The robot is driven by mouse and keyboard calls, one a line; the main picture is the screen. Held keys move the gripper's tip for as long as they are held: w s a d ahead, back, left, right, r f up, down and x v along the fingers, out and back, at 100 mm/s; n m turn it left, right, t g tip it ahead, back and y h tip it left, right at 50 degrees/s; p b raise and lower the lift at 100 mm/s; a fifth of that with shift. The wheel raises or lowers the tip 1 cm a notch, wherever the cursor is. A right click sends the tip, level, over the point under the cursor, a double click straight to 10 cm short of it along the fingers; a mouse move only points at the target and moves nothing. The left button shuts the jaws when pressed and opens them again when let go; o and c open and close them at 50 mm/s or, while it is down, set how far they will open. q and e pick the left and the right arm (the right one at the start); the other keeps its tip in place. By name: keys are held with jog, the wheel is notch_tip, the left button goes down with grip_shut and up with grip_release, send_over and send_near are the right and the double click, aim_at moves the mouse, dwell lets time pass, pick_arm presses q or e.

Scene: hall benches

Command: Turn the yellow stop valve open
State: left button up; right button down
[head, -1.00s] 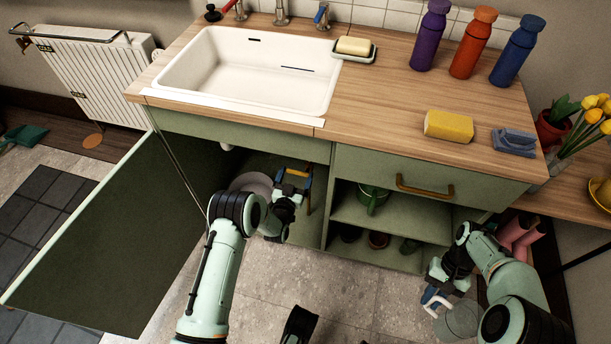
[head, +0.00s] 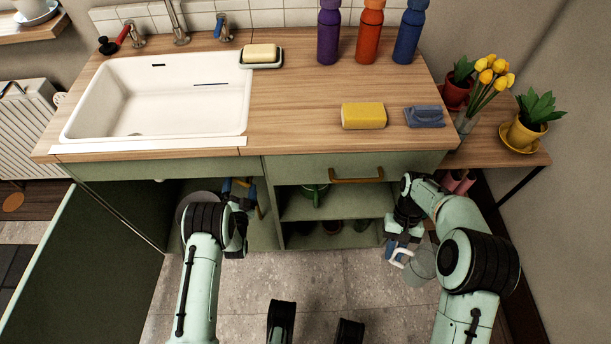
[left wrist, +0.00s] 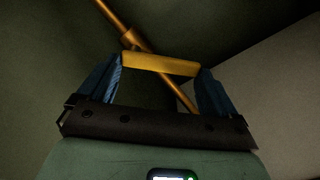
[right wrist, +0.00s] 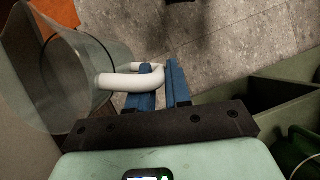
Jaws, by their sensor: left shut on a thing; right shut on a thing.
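The yellow stop valve lever (left wrist: 160,64) sits on a copper pipe (left wrist: 112,20) inside the dark sink cabinet. In the left wrist view it lies between the blue fingers of my left gripper (left wrist: 160,80), which is shut on it. In the head view my left gripper (head: 240,187) reaches into the open cabinet under the sink, and my own arm partly hides it. My right gripper (head: 393,248) is shut on the white handle (right wrist: 118,81) of a clear, see-through jug (right wrist: 78,75). The jug also shows in the head view (head: 424,264), low beside the cabinet's right end.
The open green cabinet door (head: 90,275) stands left of my left arm. The white sink (head: 160,95) and wooden worktop (head: 300,110) are above. A yellow sponge (head: 363,116) lies on the worktop. Open shelves (head: 335,207) are between my arms. A low side table (head: 500,145) stands right.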

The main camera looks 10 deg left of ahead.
aim_at(399, 248)
jog(key=shift+r, duration=0.25)
pick_arm(q)
jog(key=shift+w+d+r+m, duration=0.1)
jog(key=shift+d+m, duration=0.3)
jog(key=shift+m, duration=1.05)
jog(key=shift+w+d+f+m, duration=0.1)
jog(key=shift+d+m, duration=0.25)
jog(key=shift+m, duration=1.05)
jog(key=shift+d+r+m, duration=0.1)
jog(key=shift+d+m, duration=0.3)
jog(key=shift+m, duration=1.05)
jog(key=o, duration=1.2)
jog(key=shift+c, duration=0.2)
pick_arm(e)
notch_tip(399, 248, up, 4)
jog(key=p, duration=0.3)
jog(key=shift+s+f, duration=0.15)
pick_arm(q)
jog(key=v, duration=1.2)
